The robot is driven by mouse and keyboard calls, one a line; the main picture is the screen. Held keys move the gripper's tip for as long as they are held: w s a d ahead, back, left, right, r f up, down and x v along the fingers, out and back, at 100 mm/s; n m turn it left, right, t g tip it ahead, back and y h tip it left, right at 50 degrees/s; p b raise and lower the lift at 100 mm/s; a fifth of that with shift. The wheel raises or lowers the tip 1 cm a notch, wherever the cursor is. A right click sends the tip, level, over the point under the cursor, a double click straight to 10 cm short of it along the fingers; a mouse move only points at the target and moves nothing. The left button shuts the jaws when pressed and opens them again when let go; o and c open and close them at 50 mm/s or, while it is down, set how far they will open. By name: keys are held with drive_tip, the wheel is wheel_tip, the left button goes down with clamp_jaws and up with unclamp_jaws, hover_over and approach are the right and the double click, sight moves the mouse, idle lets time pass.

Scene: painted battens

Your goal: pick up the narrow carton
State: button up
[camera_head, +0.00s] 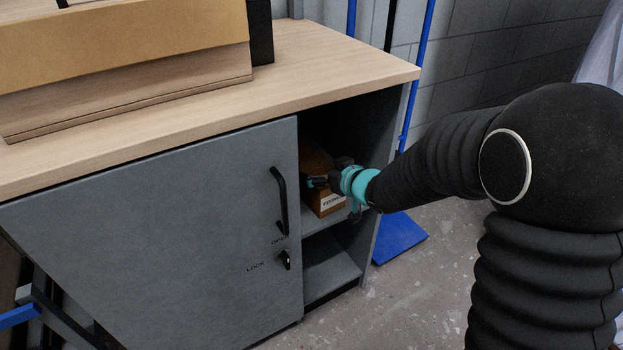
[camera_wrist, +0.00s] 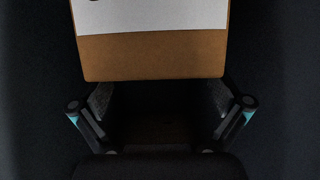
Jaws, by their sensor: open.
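The narrow carton (camera_head: 325,200) is a brown box with a white label. It stands on the upper shelf inside the grey cabinet, in the open part right of the door. My gripper (camera_head: 318,182) reaches into that opening in front of the carton and hides part of it. In the wrist view the carton (camera_wrist: 152,58) fills the upper middle, its lower edge just above the fingers. My gripper (camera_wrist: 160,112) is open there, one finger to each side below the carton, with nothing between the fingertips. I cannot tell whether either finger touches it.
The cabinet door (camera_head: 150,240) with a black handle covers the left part. The cabinet top (camera_head: 330,60) hangs over the opening, and the right side wall stands close to my arm. A lower shelf (camera_head: 330,265) is empty. A blue-based stand (camera_head: 400,238) is right of the cabinet.

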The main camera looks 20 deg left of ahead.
sight(312, 163)
drive_tip(key=shift+x, duration=2.85)
drive_tip(key=shift+w+r, duration=0.2)
drive_tip(key=c, duration=1.2)
drive_tip(key=shift+r, duration=0.1)
drive_tip(key=c, duration=0.3)
drive_tip(key=shift+r, duration=0.1)
